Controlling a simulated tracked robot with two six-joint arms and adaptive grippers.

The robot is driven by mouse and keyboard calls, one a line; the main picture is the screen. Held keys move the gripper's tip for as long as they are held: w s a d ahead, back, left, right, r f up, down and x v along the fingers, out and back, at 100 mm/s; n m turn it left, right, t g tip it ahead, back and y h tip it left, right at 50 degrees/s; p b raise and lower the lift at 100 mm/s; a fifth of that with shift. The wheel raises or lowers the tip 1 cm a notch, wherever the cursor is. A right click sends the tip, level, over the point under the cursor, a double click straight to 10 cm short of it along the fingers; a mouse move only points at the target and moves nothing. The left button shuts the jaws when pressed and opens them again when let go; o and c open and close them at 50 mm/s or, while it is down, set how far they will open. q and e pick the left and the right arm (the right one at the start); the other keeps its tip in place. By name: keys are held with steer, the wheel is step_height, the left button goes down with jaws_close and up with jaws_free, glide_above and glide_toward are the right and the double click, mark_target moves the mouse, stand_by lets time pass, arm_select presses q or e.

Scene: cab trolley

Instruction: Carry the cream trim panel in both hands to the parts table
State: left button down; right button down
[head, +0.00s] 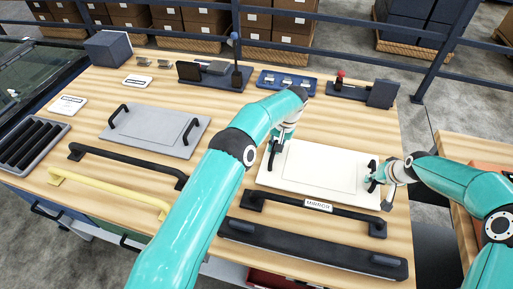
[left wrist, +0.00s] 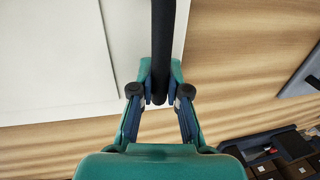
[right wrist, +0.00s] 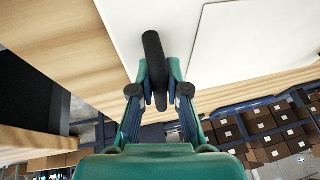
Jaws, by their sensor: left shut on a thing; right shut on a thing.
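The cream trim panel (head: 318,172) lies on or just above the wooden table, right of centre in the head view. It has a black handle at each end. My left gripper (head: 278,143) is shut on its left handle (left wrist: 162,40), with the fingers on both sides of the bar in the left wrist view. My right gripper (head: 376,180) is shut on the right handle (right wrist: 154,55), which also shows between the fingers in the right wrist view. The head view does not show clearly whether the panel touches the table.
A grey panel with two handles (head: 155,131) lies to the left. A black bar labelled MIRROR (head: 310,208) and a long dark strip (head: 310,248) lie in front. A blue tray (head: 287,82) and a red-knobbed fixture (head: 345,88) stand behind. Another wooden surface (head: 455,150) is at the right.

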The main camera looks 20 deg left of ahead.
arm_select(q)
steer(key=c, duration=1.6)
jaws_free()
steer(key=shift+f, duration=0.2)
arm_select(e)
steer(key=c, duration=1.6)
jaws_free()
steer(key=shift+f, duration=0.15)
arm_select(q)
steer(key=o, duration=0.4)
arm_select(e)
steer(key=o, duration=0.4)
arm_select(q)
steer(key=shift+o, duration=0.2)
arm_select(e)
steer(key=shift+o, duration=0.2)
arm_select(q)
steer(key=shift+r, duration=0.15)
